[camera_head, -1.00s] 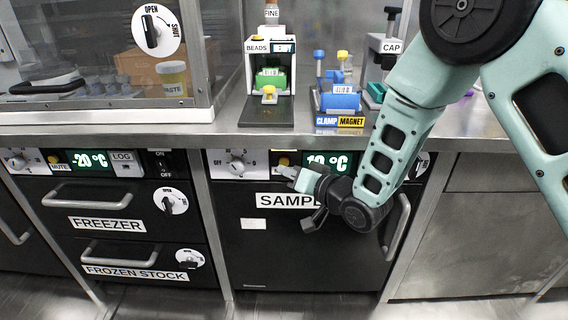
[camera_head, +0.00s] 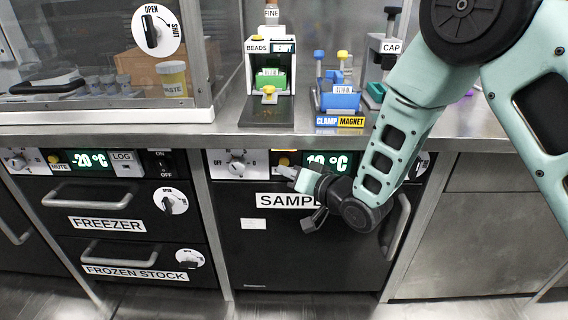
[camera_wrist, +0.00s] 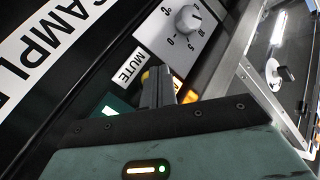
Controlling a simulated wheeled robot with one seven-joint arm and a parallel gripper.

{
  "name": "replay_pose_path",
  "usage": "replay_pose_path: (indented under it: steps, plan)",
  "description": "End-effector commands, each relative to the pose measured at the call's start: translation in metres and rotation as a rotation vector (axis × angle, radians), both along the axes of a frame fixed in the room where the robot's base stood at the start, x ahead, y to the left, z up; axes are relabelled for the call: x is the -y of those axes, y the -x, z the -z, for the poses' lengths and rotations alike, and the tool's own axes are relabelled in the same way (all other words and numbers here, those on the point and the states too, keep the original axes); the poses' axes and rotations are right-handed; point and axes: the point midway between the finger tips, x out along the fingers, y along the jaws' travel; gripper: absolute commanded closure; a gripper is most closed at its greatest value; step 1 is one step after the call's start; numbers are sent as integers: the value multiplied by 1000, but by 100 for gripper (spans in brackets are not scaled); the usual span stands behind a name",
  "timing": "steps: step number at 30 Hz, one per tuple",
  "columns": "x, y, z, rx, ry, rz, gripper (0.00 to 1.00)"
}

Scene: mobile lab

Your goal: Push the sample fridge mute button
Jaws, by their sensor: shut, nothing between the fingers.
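The sample fridge (camera_head: 265,255) is the black unit under the counter, its "SAMPLE" label partly covered by my wrist. Its control strip has a white dial (camera_head: 237,163), a yellow mute button (camera_head: 284,160) and a green temperature display (camera_head: 328,160). My gripper (camera_head: 287,172) is shut and empty, its tip just below the button in the head view. In the wrist view, the shut fingers (camera_wrist: 158,86) point at the strip beside the "MUTE" label (camera_wrist: 128,67) and cover much of the button (camera_wrist: 146,76). I cannot tell whether they touch or press it.
The fridge handle (camera_head: 398,228) stands right of my wrist. The counter edge (camera_head: 225,138) runs above the strip. The freezer (camera_head: 105,198), with its own mute button (camera_head: 54,159), is at left. The floor in front is clear.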

Motion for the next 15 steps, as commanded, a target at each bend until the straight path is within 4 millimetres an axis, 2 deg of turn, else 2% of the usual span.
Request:
replay_pose_path:
  steps: [15]
  plan:
    - [0, -8, 0, 0, 0, -1, 100]
